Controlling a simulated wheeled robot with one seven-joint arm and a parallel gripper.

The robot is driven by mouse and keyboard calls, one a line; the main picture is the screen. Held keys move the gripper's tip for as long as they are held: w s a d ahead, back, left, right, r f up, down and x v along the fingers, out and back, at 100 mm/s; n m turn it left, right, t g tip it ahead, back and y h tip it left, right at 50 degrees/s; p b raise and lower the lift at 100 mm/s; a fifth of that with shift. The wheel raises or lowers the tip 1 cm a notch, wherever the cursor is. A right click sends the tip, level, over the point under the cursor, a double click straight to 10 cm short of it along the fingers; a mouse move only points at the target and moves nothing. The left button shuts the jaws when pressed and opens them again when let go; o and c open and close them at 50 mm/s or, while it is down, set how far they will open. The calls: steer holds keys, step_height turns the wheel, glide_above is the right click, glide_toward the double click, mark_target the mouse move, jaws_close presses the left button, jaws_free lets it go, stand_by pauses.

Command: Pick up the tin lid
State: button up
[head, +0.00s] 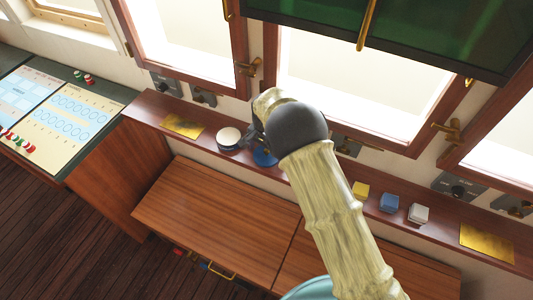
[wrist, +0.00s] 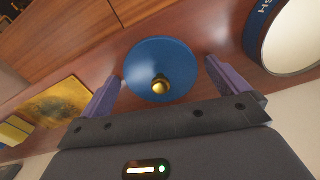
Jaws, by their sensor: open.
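The tin lid (wrist: 146,62) is a round blue disc with a small gold knob (wrist: 160,87). It lies on the reddish wooden ledge; in the head view only part of the blue lid (head: 264,158) shows beside my arm. My gripper (wrist: 163,72) is open, with its two purple fingers on either side of the lid in the wrist view. No clear contact with the lid shows. A round tin (wrist: 297,38) with a blue side and pale top stands beside the lid; it also shows in the head view (head: 229,137).
A brass plate (head: 183,126) lies on the ledge left of the tin. A yellow block (head: 360,190), a blue block (head: 389,202) and a white block (head: 418,213) stand to the right. Window frames rise behind the ledge; a wooden cabinet (head: 215,215) is in front.

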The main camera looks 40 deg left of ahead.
mark_target(265, 151)
steer(key=shift+w, duration=0.15)
steer(key=shift+c, duration=0.2)
steer(key=shift+d, duration=0.1)
steer(key=c, duration=0.4)
steer(key=shift+c, duration=1.4)
steer(key=shift+s+a+r, duration=0.2)
steer(key=shift+s+r, duration=0.05)
steer(key=shift+r, duration=0.25)
step_height(265, 151, up, 9)
steer(key=b, duration=0.3)
steer(key=shift+w+d, duration=0.1)
steer(key=shift+d, duration=0.05)
